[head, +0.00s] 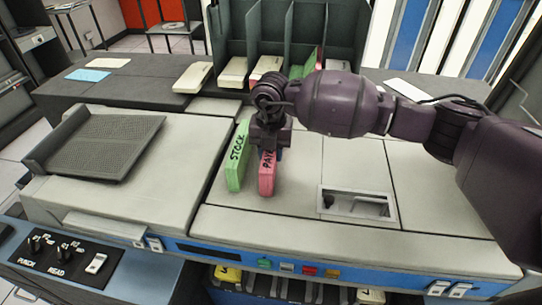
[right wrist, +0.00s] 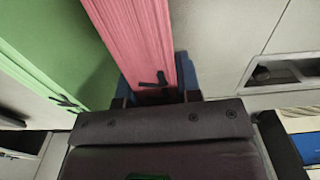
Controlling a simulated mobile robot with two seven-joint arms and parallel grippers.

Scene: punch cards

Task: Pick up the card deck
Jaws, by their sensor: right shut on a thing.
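A pink card deck marked "PAY" (head: 267,180) stands on edge on the grey top of the machine. My right gripper (head: 268,150) comes down over it from above and is shut on it. In the right wrist view the pink deck (right wrist: 135,40) sits between the blue-grey finger pads. A green card deck marked "STOCK" (head: 237,160) stands close to its left. The green deck also shows in the right wrist view (right wrist: 50,50). The lower edge of the pink deck looks at or near the machine top; I cannot tell whether they touch. My left gripper does not show.
A recessed slot (head: 356,204) lies to the right of the decks. A dark ribbed tray (head: 95,142) is on the left of the machine. A divided rack (head: 290,45) with several decks stands behind. A cream deck (head: 192,77) and loose cards lie on the back table.

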